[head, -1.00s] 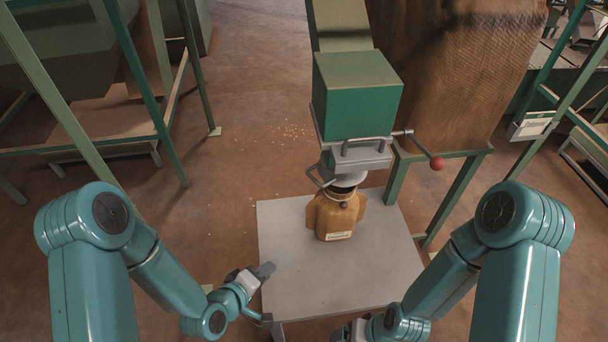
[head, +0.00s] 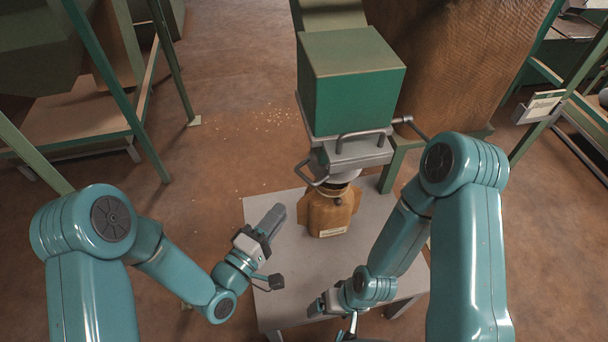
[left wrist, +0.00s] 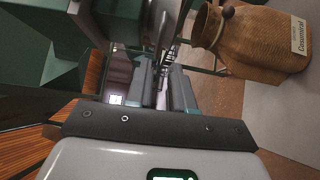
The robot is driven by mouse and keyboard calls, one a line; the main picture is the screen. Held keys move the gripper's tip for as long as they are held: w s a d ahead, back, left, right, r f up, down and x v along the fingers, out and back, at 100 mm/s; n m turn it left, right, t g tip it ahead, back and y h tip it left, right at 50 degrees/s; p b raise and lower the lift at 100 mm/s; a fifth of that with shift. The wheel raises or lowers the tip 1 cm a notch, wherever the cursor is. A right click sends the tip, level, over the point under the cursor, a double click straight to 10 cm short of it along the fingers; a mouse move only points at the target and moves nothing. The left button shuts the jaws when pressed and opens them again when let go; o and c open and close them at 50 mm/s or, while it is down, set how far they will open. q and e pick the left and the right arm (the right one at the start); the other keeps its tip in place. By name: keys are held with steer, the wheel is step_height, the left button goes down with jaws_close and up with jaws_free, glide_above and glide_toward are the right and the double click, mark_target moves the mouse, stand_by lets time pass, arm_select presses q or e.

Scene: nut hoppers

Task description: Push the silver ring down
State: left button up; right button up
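A silver ring (head: 343,176) sits at the hopper's spout, just above the neck of a brown sack (head: 328,212). The sack stands upright on the grey table (head: 292,262) and also shows in the left wrist view (left wrist: 262,42). My left gripper (head: 272,219) is to the left of the sack, apart from it and lower than the ring. In the left wrist view its fingers (left wrist: 162,90) show a narrow gap with nothing held. My right gripper (head: 318,307) is low near the table's front edge, and its finger gap is hidden.
A green hopper box (head: 350,85) with grey bar handles (head: 360,138) stands above the sack. A bent grey handle (head: 308,172) sticks out left of the spout. Green frames stand left and right.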

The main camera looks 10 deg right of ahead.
mark_target(307, 178)
arm_select(q)
steer(key=p+x, duration=0.1)
steer(key=x, duration=1.1)
steer(key=shift+w+d+r, duration=0.1)
steer(key=shift+w+d, duration=0.05)
jaws_close()
